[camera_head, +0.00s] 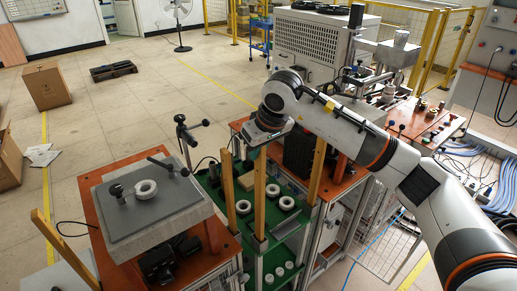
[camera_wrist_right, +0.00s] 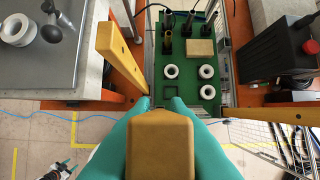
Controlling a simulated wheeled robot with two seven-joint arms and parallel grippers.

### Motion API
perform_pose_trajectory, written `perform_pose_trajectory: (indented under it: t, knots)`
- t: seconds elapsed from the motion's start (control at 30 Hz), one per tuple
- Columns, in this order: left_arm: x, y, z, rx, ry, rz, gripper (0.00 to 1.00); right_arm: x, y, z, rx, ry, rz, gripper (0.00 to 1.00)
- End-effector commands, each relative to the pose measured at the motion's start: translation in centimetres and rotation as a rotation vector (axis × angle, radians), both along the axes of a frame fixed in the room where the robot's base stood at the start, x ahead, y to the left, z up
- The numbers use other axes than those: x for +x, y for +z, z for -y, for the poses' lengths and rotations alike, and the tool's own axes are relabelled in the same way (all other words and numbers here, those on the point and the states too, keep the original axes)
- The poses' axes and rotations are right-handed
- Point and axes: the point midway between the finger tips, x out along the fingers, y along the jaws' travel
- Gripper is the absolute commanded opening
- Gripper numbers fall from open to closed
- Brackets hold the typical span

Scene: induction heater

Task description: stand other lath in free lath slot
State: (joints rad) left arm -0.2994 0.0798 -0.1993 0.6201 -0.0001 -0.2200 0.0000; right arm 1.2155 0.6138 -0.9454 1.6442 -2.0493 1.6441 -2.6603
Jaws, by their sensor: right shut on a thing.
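My right gripper (camera_head: 258,150) comes down over the green shelf in the head view. Its teal fingers, in the right wrist view (camera_wrist_right: 160,120), are shut on a wooden lath (camera_wrist_right: 160,145), seen end-on there. In the head view this lath (camera_head: 260,195) hangs upright below the gripper; whether its lower end is seated I cannot tell. Another lath (camera_head: 228,190) stands to its left, and one (camera_head: 316,172) stands to its right. A small dark square outline (camera_wrist_right: 171,87) shows on the green board (camera_wrist_right: 185,110).
White rings (camera_head: 287,203) and a tan block (camera_head: 246,182) lie on the green shelf. A grey slab (camera_head: 140,215) with a ring is at the left, near a leaning wooden piece (camera_head: 62,250). A black box (camera_head: 298,150) stands close at the right.

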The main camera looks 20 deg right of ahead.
Motion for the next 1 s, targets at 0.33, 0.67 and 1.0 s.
perform_pose_trajectory:
  t: [0.33, 0.67, 1.0]
  knots:
    - [0.0, -1.2, 0.0, 0.000, 0.000, 0.000, 0.52, 0.0, -1.2, 0.0, 0.000, 0.000, 0.001, 0.00]
    - [0.0, -2.1, 0.0, 0.000, -0.001, 0.000, 0.52, 0.0, -2.2, 0.0, 0.000, 0.000, 0.001, 0.00]
    - [0.0, -3.0, 0.0, 0.000, -0.001, 0.000, 0.52, 0.0, -3.2, 0.0, 0.000, 0.000, 0.001, 0.00]
